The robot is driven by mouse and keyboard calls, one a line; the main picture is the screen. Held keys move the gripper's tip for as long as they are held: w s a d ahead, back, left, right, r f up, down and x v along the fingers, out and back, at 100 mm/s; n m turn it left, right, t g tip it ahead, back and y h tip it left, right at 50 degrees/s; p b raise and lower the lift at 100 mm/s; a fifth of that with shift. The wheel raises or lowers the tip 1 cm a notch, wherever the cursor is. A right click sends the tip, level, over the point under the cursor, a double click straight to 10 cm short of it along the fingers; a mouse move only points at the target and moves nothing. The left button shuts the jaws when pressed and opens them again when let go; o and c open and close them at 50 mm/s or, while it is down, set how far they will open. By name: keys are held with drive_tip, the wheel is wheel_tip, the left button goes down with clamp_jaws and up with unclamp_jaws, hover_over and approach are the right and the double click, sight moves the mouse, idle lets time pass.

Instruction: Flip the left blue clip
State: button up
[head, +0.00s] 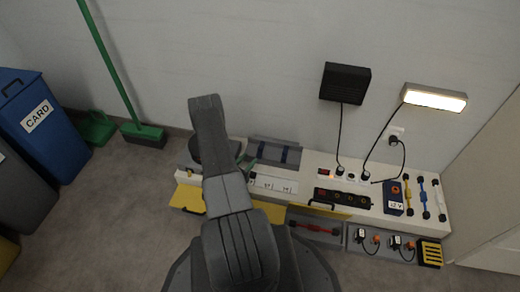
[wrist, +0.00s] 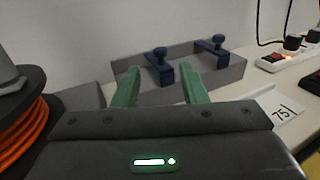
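Two dark blue clips with knobs on top sit on a grey bar (wrist: 236,68) in the wrist view. The left blue clip (wrist: 160,71) appears between the tips of my gripper's green fingers (wrist: 161,76); the right blue clip (wrist: 215,46) is further right and farther back. The fingers are apart with a gap on both sides of the left clip, and I cannot tell how deep the clip lies between them. In the head view, the grey bar (head: 272,144) stands at the back of the white bench, and my arm partly covers the gripper (head: 246,160).
An orange cable reel (wrist: 22,128) stands close on the left in the wrist view. On the white bench (head: 310,157) are a numbered strip (head: 272,184), plugs and a black power strip (head: 342,198). The wall is close behind the bar.

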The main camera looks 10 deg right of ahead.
sight(259, 149)
drive_tip(key=b+x, duration=0.2)
drive_tip(key=x, duration=0.7)
drive_tip(key=shift+d, duration=0.1)
clamp_jaws()
